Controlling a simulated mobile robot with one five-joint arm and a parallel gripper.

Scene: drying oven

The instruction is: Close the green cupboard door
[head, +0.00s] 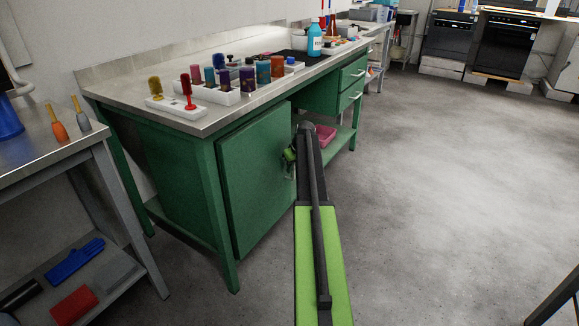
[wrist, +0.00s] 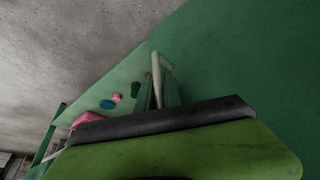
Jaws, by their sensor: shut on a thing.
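The green cupboard door (head: 254,175) is in the front of the green workbench, left of centre in the head view. It stands nearly in line with the bench front; I cannot tell how far ajar it is. In the wrist view the green panel (wrist: 255,70) fills the right side. A pale metal handle (wrist: 156,68) stands out from it. My gripper (head: 290,155) is at the door's right edge. In the wrist view my gripper (wrist: 158,95) is shut on the handle. Its fingertips are partly hidden by my dark and green arm parts.
The worktop (head: 215,115) holds bottles and brushes in white racks. A pink bin (head: 324,135) is on the low shelf right of the door. A grey metal table (head: 60,150) stands at the left. The floor (head: 430,190) to the right is clear.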

